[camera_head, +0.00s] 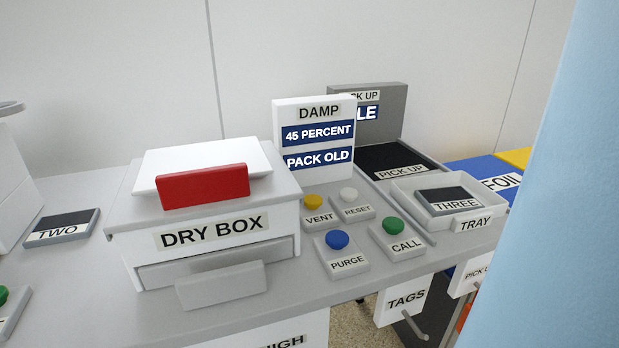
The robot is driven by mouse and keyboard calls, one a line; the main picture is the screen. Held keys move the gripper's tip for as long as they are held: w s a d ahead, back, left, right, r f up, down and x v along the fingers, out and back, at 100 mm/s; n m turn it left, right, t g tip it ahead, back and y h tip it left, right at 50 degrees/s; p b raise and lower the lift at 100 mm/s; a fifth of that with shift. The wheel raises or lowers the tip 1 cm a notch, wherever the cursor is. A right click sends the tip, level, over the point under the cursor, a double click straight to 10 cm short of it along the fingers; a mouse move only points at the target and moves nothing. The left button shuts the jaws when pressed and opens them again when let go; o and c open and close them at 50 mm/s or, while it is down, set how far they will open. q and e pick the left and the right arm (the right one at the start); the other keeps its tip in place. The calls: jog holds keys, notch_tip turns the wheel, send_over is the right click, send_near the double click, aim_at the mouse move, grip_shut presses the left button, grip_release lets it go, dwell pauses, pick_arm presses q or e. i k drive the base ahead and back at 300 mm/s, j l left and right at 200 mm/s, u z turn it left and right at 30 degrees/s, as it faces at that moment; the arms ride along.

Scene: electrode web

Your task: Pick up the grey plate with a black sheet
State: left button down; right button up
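A small grey plate with a black sheet on top (70,220), labelled TWO, lies flat on the counter left of the dry box. A similar grey plate with a black sheet (447,195), labelled THREE, lies inside the white tray (409,200) at the right. A larger black surface (385,158) lies behind that tray, in front of an upright grey panel, with a PICK UP label at its front. Neither of my grippers shows in this view.
The white dry box (125,212), with a red block on top, stands between the plates. Button blocks (337,260) and the DAMP sign (315,112) stand right of it. A pale blue surface (560,220) hides the right side. A white unit (15,180) stands at far left.

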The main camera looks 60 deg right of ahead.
aim_at(440, 202)
jog(key=z, duration=2.7)
